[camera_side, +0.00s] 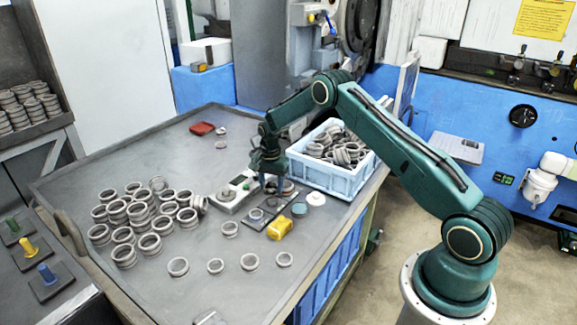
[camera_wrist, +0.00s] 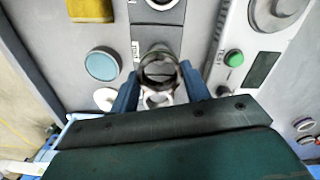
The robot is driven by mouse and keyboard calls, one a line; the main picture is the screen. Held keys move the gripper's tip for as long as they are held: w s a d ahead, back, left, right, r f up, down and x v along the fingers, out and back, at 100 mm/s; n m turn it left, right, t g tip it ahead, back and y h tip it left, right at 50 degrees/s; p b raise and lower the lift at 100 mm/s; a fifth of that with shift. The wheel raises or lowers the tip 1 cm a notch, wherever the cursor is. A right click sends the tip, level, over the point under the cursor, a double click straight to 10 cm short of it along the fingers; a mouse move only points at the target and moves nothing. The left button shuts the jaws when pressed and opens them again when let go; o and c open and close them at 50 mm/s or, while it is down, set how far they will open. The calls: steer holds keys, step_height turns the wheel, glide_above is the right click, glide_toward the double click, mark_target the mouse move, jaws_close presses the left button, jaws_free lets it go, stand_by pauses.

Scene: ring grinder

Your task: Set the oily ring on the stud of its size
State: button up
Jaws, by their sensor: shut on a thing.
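My gripper (camera_side: 270,188) is low over the right part of the grey table in the side view. In the wrist view its two blue fingers (camera_wrist: 160,88) are shut on a dark, brownish ring (camera_wrist: 158,56). The arm mostly hides this ring in the side view. I cannot tell surely that its dark look is oil. Three studs stand on dark plates at the far left of the side view: a green stud (camera_side: 13,225), a yellow stud (camera_side: 30,246) and a blue stud (camera_side: 46,273). No ring shows on them.
Many grey rings (camera_side: 130,218) crowd the table's left half, with several loose ones in front. A grey tester (camera_side: 232,198) with a green button (camera_wrist: 234,58), a yellow block (camera_side: 281,228) and a teal disc (camera_wrist: 102,64) lie near my gripper. A blue crate (camera_side: 325,177) of rings stands behind.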

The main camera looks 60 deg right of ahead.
mark_target(272, 200)
steer(key=shift+f, duration=0.1)
steer(key=shift+f, duration=2.2)
steer(key=o, duration=1.1)
steer(key=shift+f, duration=0.1)
step_height(272, 200, up, 14)
steer(key=shift+f, duration=0.1)
